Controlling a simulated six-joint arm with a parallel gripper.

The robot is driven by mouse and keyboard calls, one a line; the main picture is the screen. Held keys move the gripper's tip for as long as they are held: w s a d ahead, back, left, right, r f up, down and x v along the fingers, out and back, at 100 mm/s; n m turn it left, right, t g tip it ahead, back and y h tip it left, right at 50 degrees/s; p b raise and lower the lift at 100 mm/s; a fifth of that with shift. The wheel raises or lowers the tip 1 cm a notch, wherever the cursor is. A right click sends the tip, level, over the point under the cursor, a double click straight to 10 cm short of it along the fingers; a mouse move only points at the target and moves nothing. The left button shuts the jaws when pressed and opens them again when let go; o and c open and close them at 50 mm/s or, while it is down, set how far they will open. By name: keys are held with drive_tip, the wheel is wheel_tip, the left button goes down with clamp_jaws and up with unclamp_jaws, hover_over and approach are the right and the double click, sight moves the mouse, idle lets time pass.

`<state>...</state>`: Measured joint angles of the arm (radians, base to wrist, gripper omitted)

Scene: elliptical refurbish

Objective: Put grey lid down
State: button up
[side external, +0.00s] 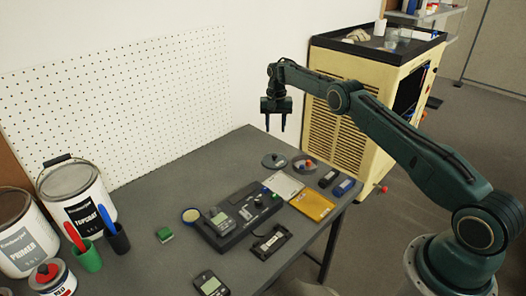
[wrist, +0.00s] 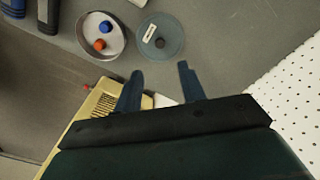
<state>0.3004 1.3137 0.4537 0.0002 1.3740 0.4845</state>
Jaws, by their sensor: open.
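The grey lid (side external: 274,160) lies flat on the dark table near its far edge. In the wrist view the lid (wrist: 172,48) is a round grey disc with a dark knob and a pale label. My gripper (side external: 276,124) hangs above the lid, fingers pointing down, clear of it. In the wrist view my gripper (wrist: 160,70) has its two fingers apart with nothing between them. A round grey dish (side external: 305,171) holding an orange and a blue piece stands beside the lid; it also shows in the wrist view (wrist: 112,52).
A control box (side external: 235,222), a yellow tray (side external: 313,206), a white sheet (side external: 283,185) and small dark devices (side external: 328,178) occupy the table. Paint cans (side external: 80,200) and pen cups stand at left. A white pegboard (side external: 120,90) rises behind; a cream cabinet (side external: 340,130) stands beyond.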

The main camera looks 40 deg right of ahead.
idle(0.5)
drive_tip(key=s+a+r+n+t, duration=0.1)
drive_tip(key=s+a+r, duration=0.15)
drive_tip(key=r, duration=0.65)
drive_tip(key=s+a+r+n, duration=0.15)
drive_tip(key=a+r, duration=0.25)
drive_tip(key=r, duration=0.5)
drive_tip(key=s+a+r+n+t, duration=0.2)
drive_tip(key=s+a+r, duration=0.4)
drive_tip(key=s+r, duration=0.5)
drive_tip(key=s+a+r+n+t, duration=0.1)
drive_tip(key=s+a, duration=0.2)
drive_tip(key=s, duration=0.6)
drive_tip(key=s+a+r+n, duration=0.1)
drive_tip(key=s+a+r, duration=0.1)
drive_tip(key=s, duration=0.6)
drive_tip(key=s+a+f+n, duration=0.1)
drive_tip(key=s+f, duration=0.2)
drive_tip(key=s, duration=0.4)
drive_tip(key=s+a+f+n+t, duration=0.1)
drive_tip(key=s+f, duration=0.2)
drive_tip(key=s, duration=0.4)
drive_tip(key=shift+s+a+f+t, duration=0.25)
drive_tip(key=shift+s+f+t, duration=0.05)
drive_tip(key=shift+s+f, duration=0.1)
